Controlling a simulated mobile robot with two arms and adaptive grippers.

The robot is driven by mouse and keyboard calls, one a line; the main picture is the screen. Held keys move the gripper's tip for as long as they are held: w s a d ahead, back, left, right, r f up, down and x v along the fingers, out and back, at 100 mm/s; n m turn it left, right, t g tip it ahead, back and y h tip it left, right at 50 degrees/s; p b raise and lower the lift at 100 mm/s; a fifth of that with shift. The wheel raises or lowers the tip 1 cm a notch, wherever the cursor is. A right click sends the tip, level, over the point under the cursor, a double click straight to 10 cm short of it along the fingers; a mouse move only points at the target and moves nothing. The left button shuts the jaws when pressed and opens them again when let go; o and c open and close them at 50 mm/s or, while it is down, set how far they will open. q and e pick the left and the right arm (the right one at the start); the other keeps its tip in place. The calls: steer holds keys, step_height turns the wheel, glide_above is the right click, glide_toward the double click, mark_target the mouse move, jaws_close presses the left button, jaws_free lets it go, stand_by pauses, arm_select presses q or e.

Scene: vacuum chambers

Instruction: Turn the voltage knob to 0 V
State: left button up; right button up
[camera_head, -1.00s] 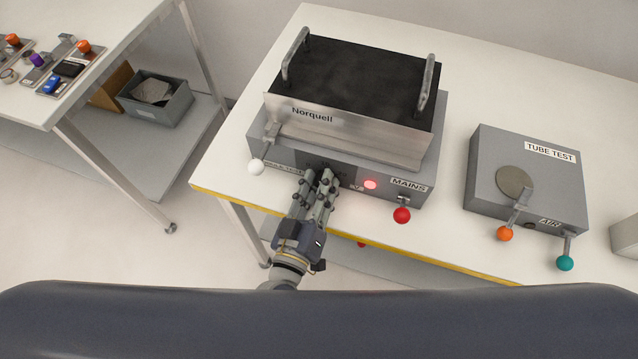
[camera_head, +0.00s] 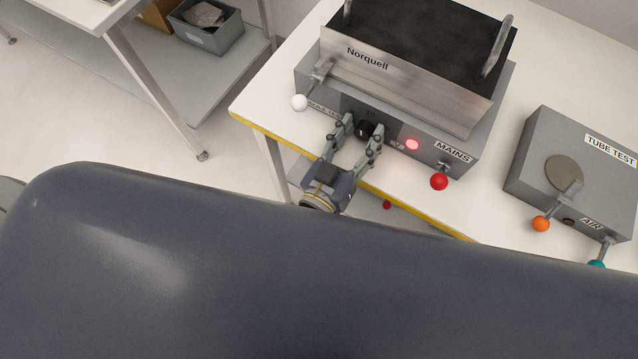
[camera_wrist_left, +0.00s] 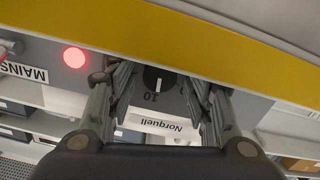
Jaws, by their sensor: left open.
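The black voltage knob (camera_head: 366,128) is on the front panel of the grey Norquell unit (camera_head: 480,122). In the left wrist view the knob (camera_wrist_left: 152,74) shows a white pointer mark, with a "10" printed close to the mark's end; other scale numbers are hidden or too small to read. My left gripper (camera_head: 362,126) is open, with one finger on each side of the knob. Its fingers also flank the knob in the left wrist view (camera_wrist_left: 160,86); I cannot tell whether they touch it. My right gripper is not in view.
A white-ball lever (camera_head: 300,102) is left of the knob. A lit red lamp (camera_head: 412,144) and the red MAINS lever (camera_head: 439,181) are to its right. The TUBE TEST box (camera_head: 540,150) stands further right. The table's yellow front edge (camera_head: 400,202) runs below.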

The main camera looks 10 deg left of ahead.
arm_select(q)
steer(key=m+b, duration=0.1)
steer(key=m, duration=0.2)
steer(key=shift+f+b, duration=0.1)
steer(key=shift+b, duration=0.3)
steer(key=shift+s+m, duration=0.3)
steer(key=b+v, duration=0.1)
steer(key=v, duration=0.9)
steer(key=s+a+f+m+g+p, duration=0.1)
steer(key=f+g, duration=0.5)
steer(key=f, duration=2)
steer(key=shift+s+a+g, duration=0.3)
steer(key=shift+s+a, duration=0.4)
steer(key=shift+s, duration=0.45)
